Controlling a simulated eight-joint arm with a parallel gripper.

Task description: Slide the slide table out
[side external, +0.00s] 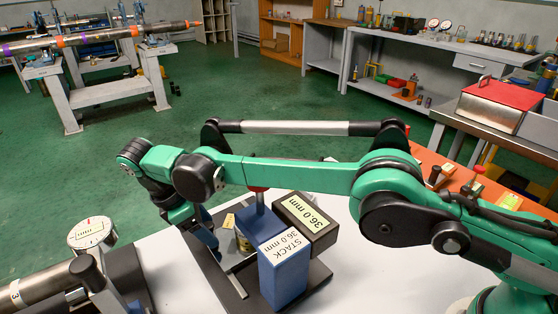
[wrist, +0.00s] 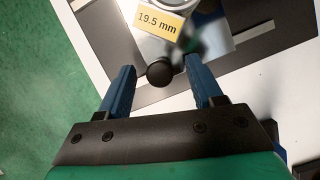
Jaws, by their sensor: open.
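The slide table is a grey metal plate (wrist: 218,38) on a dark base, seen in the wrist view with a round black knob (wrist: 160,73) at its near edge. A yellow tag reading 19.5 mm (wrist: 160,23) sits by a round piece on the plate. My gripper (wrist: 160,68) is open, its two blue fingers on either side of the knob, with gaps visible between fingers and knob. In the side view my gripper (side external: 207,238) is low at the left of the blue stand, and my arm and fingers hide the knob there.
A blue block marked STACK 36.0 mm (side external: 284,272) and a black readout box (side external: 306,222) stand close at the right. A pipe with a round dial gauge (side external: 92,234) lies at the left. Green floor is open behind; a red-lidded box (side external: 497,98) is at the far right.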

